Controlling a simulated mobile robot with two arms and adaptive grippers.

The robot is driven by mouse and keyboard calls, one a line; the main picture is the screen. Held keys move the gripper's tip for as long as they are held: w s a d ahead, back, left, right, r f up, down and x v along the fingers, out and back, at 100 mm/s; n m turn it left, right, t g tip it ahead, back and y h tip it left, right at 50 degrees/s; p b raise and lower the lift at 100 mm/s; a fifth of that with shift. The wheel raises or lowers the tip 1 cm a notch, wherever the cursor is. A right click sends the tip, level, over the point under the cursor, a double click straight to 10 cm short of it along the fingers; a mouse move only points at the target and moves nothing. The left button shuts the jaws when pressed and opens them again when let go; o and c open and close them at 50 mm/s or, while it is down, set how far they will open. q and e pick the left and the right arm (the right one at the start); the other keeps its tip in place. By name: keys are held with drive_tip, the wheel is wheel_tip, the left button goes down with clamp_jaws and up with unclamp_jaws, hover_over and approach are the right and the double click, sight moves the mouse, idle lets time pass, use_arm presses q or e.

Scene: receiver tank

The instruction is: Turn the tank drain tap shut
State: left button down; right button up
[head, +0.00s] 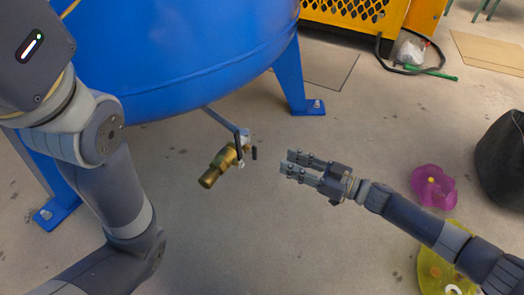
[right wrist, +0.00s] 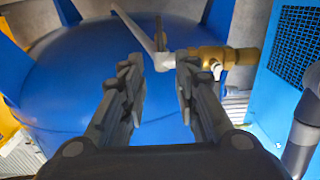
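The brass drain tap (head: 222,165) hangs on a thin grey pipe (head: 219,119) under the blue tank (head: 190,50). A thin dark lever (head: 237,143) stands at the tap's pipe end. My right gripper (head: 284,162) is open and empty, a short way right of the tap, with its fingers pointing toward it. In the right wrist view, the tap (right wrist: 215,55) shows beyond the fingertips (right wrist: 160,63), partly behind the right finger. The pipe end and dark lever (right wrist: 158,30) show between and above the fingers. My left arm comes in at left; its gripper is out of view.
Blue tank legs (head: 290,80) stand on the concrete floor behind and left of the tap. At right are a purple flower-shaped thing (head: 433,186), a yellow one (head: 432,268) and a black bin (head: 502,160). A yellow crate (head: 355,30) stands at the back. Floor below the tap is clear.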

sight(254, 153)
drive_tip(key=b+x, duration=0.5)
drive_tip(key=x, duration=0.4)
drive_tip(key=shift+w+a, duration=0.2)
drive_tip(key=shift+a, duration=0.15)
drive_tip(key=shift+r, duration=0.1)
clamp_jaws()
